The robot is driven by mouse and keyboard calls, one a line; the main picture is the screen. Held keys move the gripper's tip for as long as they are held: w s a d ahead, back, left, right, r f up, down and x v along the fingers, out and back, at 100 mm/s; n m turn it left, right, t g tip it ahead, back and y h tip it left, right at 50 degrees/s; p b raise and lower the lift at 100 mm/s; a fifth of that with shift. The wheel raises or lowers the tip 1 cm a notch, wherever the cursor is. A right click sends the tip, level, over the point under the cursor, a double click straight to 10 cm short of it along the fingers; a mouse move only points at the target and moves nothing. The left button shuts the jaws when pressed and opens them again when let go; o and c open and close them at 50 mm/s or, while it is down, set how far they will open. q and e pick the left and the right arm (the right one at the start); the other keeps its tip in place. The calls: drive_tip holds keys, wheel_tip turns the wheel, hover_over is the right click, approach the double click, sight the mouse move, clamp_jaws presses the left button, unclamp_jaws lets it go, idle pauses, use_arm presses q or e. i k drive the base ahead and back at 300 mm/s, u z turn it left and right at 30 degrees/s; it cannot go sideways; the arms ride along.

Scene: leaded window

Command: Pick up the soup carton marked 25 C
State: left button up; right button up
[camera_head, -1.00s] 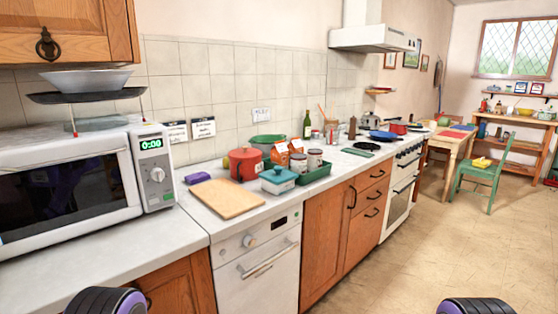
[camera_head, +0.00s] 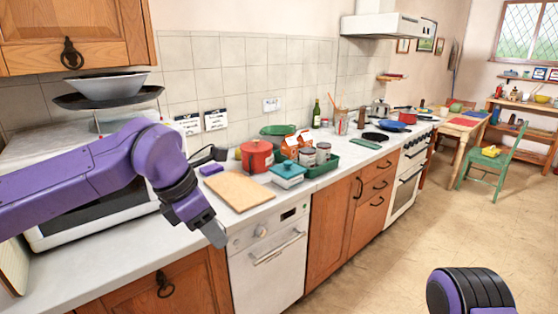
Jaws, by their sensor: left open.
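Two orange-and-white cartons stand side by side on the far worktop, one at the left (camera_head: 290,143) and one at the right (camera_head: 304,137). They are partly hidden behind grey-lidded jars, and their markings are too small to read, so I cannot tell which is marked 25 C. My left gripper (camera_head: 214,232) is open and empty, pointing down in front of the worktop's front edge, well to the left of and nearer than the cartons. My right gripper is out of view; only part of my right arm shows at the bottom right.
A green tray (camera_head: 325,168) holds jars (camera_head: 308,157) in front of the cartons. A red pot (camera_head: 257,156), a teal-lidded box (camera_head: 287,174) and a wooden board (camera_head: 239,190) stand to their left. A microwave (camera_head: 90,212) is behind my left arm.

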sight(288, 148)
drive_tip(key=u, duration=0.45)
drive_tip(key=k, duration=0.5)
drive_tip(key=z, duration=0.05)
drive_tip(key=i, duration=0.7)
drive_tip(key=z, duration=1.1)
drive_tip(key=i, duration=1.95)
drive_tip(key=u, duration=0.7)
drive_tip(key=i, duration=0.6)
drive_tip(key=u, duration=0.25)
